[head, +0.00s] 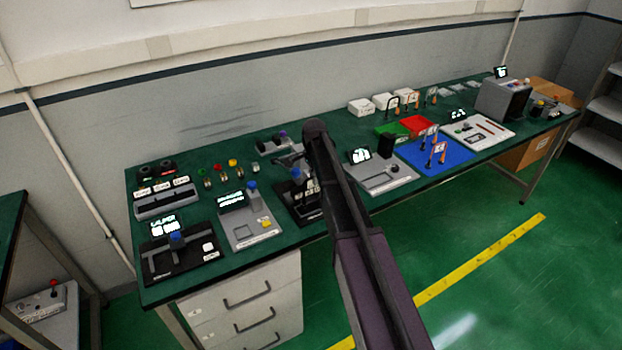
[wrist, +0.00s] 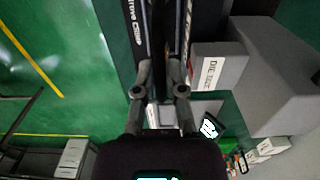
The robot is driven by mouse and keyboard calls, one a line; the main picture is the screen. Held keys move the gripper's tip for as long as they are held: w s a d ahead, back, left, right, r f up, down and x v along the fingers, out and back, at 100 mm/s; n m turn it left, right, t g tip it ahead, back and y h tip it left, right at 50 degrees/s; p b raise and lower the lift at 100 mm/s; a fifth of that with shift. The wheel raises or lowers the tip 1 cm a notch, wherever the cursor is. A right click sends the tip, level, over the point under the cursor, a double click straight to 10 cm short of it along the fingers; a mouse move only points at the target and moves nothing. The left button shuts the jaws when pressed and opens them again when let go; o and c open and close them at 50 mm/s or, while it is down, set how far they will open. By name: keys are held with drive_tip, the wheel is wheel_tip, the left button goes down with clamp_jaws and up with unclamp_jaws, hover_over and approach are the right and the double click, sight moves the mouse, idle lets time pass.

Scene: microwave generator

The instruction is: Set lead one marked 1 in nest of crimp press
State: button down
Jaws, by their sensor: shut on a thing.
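My gripper (wrist: 160,72) is shut on a narrow dark thing, taken to be the lead, seen end-on between the fingers in the wrist view. Its mark 1 cannot be read. A pale patch shows lower between the fingers. The crimp press (head: 309,212), dark with a black base, stands mid-bench in the head view, partly behind my arm. In the wrist view, a dark lettered base (wrist: 125,28) and a grey block (wrist: 213,70) with a partly readable "DIE" label lie close around the fingers. The nest is hidden, and I cannot tell whether the lead touches it.
A grey station (head: 382,177) with a lit display stands right of the press. Beyond it are a blue mat (head: 455,158) with hook-shaped leads, a green bin (head: 391,129) and a red bin (head: 417,123). A grey panel station (head: 240,230) stands to the left.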

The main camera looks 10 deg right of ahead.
drive_tip(key=shift+f+b, duration=0.6)
drive_tip(key=shift+b, duration=0.05)
drive_tip(key=c, duration=0.7)
unclamp_jaws()
drive_tip(key=shift+r+p, duration=0.25)
drive_tip(key=shift+p, duration=0.05)
wheel_tip(320, 180, up, 13)
drive_tip(key=p, duration=1.2)
drive_tip(key=shift+f+p, duration=0.15)
drive_tip(key=shift+p, duration=0.2)
